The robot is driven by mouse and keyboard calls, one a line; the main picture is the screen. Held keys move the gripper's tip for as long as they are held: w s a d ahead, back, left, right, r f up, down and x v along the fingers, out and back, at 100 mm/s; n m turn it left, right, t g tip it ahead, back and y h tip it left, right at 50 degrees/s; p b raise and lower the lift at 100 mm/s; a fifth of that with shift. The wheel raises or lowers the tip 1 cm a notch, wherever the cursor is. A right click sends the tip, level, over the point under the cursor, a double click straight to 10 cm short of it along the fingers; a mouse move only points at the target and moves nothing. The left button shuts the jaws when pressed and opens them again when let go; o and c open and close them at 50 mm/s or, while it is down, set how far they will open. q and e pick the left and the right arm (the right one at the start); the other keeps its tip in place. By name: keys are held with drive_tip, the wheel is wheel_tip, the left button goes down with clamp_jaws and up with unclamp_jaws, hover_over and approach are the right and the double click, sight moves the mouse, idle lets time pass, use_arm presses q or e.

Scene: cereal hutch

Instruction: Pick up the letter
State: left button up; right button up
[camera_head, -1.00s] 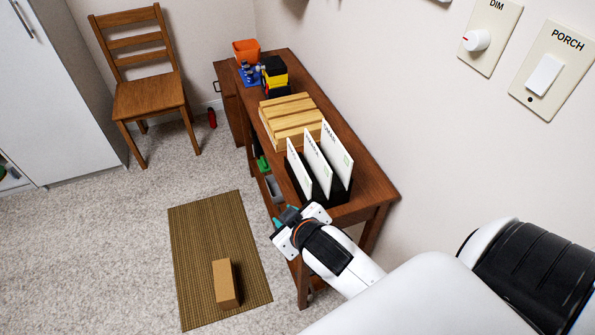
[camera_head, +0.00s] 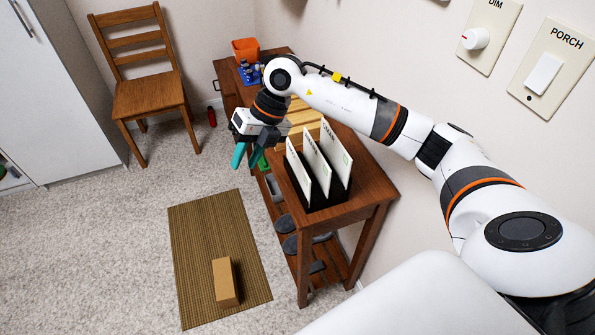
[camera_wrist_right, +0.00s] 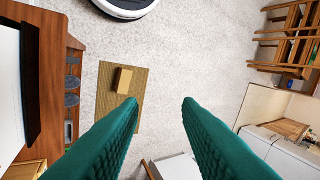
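Three white letters stand upright in a black holder (camera_head: 328,198) on the near end of the wooden table: a left one (camera_head: 299,170), a middle one (camera_head: 318,162) and a right one (camera_head: 337,157). The right one's name looks like OMAR; the other names are hard to read. My right gripper (camera_head: 246,164), with teal fingers, is left of the letters, over the table's front edge. In the right wrist view its fingers (camera_wrist_right: 160,103) are apart with nothing between them. A white panel and dark edge at that view's left look like a letter and the holder. My left gripper is not in view.
A slatted wooden box (camera_head: 298,117), partly behind my right arm, and an orange bin (camera_head: 246,49) stand farther back on the table (camera_head: 370,190). A cardboard box (camera_head: 225,283) lies on the floor mat (camera_head: 197,235). A chair (camera_head: 148,98) stands behind.

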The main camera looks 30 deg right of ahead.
drive_tip(key=d+r+m+h, duration=0.2)
drive_tip(key=d+h, duration=0.3)
drive_tip(key=d, duration=0.7)
drive_tip(key=g+p, duration=0.1)
drive_tip(key=p, duration=0.1)
hover_over(298, 159)
drive_tip(key=shift+h, duration=0.4)
drive_tip(key=f, duration=0.5)
drive_tip(key=shift+d+f, duration=0.15)
drive_tip(key=shift+d, duration=0.05)
drive_tip(key=shift+w+a+f, duration=0.1)
drive_tip(key=shift+f, duration=0.85)
drive_tip(key=f+p, duration=0.1)
drive_tip(key=f, duration=0.3)
drive_tip(key=shift+w+f, duration=0.15)
drive_tip(key=shift+w, duration=0.05)
drive_tip(key=shift+c, duration=0.5)
clamp_jaws()
